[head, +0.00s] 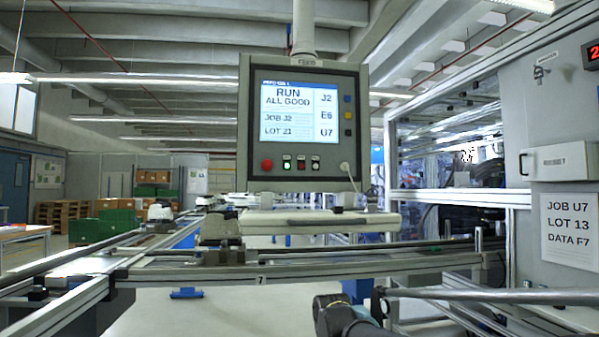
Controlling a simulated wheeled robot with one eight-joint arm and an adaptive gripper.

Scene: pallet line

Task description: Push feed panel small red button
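A grey control panel (244,110) hangs from a pole at the centre of the head view; the label on its top edge is too small to read surely. Its lit screen (290,110) reads RUN, ALL GOOD, JOB J2, LOT 21. Below the screen is a row of controls. A larger round red button (267,165) is at the left, then a green button (287,165), a small red button (301,165) and a dark one (315,165). Nothing covers the row. My gripper cannot be made out; only a dark arm part of mine shows at the bottom edge.
A white shelf (320,222) sits under the panel. A metal conveyor frame (300,270) crosses in front of it. A grey cabinet (560,110) with a paper sign (570,229) stands at the right. Green crates (105,225) and pallets stand far left.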

